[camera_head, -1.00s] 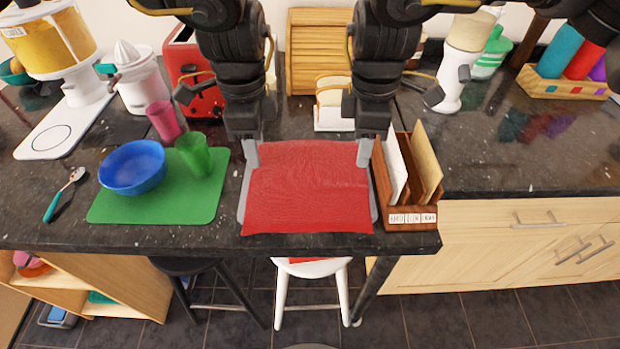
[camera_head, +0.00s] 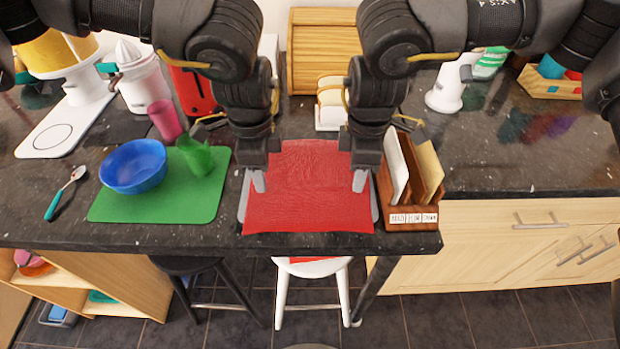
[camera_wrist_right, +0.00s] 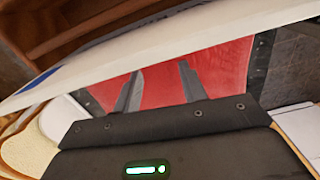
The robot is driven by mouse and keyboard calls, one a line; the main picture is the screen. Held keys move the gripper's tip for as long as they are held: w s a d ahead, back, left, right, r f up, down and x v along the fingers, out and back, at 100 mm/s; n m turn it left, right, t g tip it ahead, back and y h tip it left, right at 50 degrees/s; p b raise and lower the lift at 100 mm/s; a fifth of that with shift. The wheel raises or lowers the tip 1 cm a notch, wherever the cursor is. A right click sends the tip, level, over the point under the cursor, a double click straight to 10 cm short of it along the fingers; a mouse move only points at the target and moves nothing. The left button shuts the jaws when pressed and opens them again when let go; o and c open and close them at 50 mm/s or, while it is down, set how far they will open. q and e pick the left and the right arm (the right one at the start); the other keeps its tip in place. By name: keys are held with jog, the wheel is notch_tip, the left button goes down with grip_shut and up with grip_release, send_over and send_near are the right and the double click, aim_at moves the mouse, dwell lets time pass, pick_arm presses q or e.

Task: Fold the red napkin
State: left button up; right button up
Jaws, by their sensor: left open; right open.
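The red napkin (camera_head: 308,205) lies flat and spread out on a grey tray (camera_head: 243,205) at the counter's front edge. It also shows in the right wrist view (camera_wrist_right: 210,75) beyond the fingers. My left gripper (camera_head: 259,183) is open and empty over the napkin's left side. My right gripper (camera_head: 360,181) is open and empty over its right side, close to the wooden letter holder. Its two fingers (camera_wrist_right: 158,92) show against the red cloth in the right wrist view. I cannot tell whether the fingertips touch the cloth.
The letter holder (camera_head: 413,215) with envelopes stands right against the tray's side. A green mat (camera_head: 200,205) with a blue bowl (camera_head: 133,168) and green cup (camera_head: 195,157) lies to the left. A bread rack (camera_head: 329,112) stands behind.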

pick_arm(q)
jog(key=shift+c, duration=0.2)
pick_arm(e)
jog(key=shift+f, duration=0.1)
jog(key=shift+c, duration=0.2)
pick_arm(q)
jog(key=shift+f, duration=0.1)
grip_shut()
pick_arm(e)
grip_shut()
